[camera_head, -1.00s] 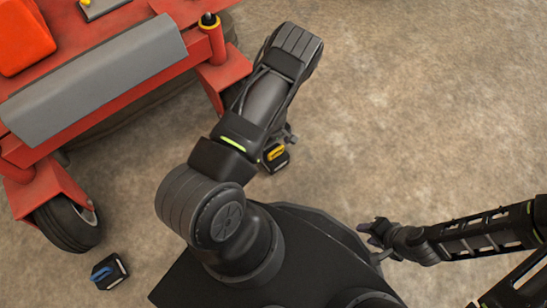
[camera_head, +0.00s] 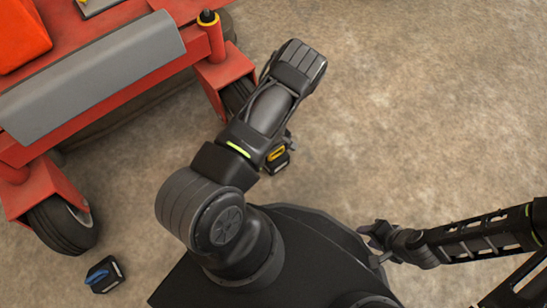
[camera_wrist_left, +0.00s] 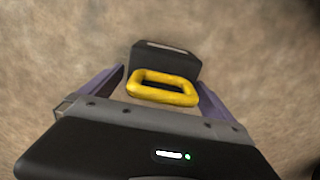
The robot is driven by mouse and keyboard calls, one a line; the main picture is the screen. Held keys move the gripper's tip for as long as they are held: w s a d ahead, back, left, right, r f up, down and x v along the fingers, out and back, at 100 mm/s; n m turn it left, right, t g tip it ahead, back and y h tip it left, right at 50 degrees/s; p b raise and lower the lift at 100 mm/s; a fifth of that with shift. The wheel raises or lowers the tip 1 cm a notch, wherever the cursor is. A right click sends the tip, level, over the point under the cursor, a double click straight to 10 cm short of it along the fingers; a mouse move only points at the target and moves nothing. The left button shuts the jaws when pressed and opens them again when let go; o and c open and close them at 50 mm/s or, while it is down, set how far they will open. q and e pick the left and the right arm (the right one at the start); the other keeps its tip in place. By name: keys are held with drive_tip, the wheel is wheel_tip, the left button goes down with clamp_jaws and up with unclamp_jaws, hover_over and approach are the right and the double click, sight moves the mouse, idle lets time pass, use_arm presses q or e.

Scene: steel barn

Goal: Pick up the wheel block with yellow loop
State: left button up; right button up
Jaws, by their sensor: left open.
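The black wheel block with a yellow loop (camera_head: 277,160) stands on the floor beside my left arm in the head view, partly hidden by the arm. In the left wrist view the black block (camera_wrist_left: 165,60) and its yellow loop (camera_wrist_left: 163,98) lie straight ahead, between the purple fingers of my left gripper (camera_wrist_left: 162,92). The left gripper is open, with a finger on each side of the loop. I cannot tell whether a finger touches it. My right gripper (camera_head: 378,240) is at the right of my base, away from the block; its jaws are too small to judge.
A red machine (camera_head: 110,75) with a grey panel fills the upper left. Its small wheels (camera_head: 62,222) stand close to my left arm. Another black block with a blue loop (camera_head: 104,274) lies at the lower left. The floor (camera_head: 430,120) to the right is clear.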

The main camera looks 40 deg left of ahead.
use_arm(q)
drive_tip(key=shift+c, duration=0.6)
drive_tip(key=c, duration=1.8)
drive_tip(key=shift+o, duration=0.2)
drive_tip(key=shift+r, duration=0.15)
wheel_tip(320, 180, up, 10)
drive_tip(key=p, duration=0.4)
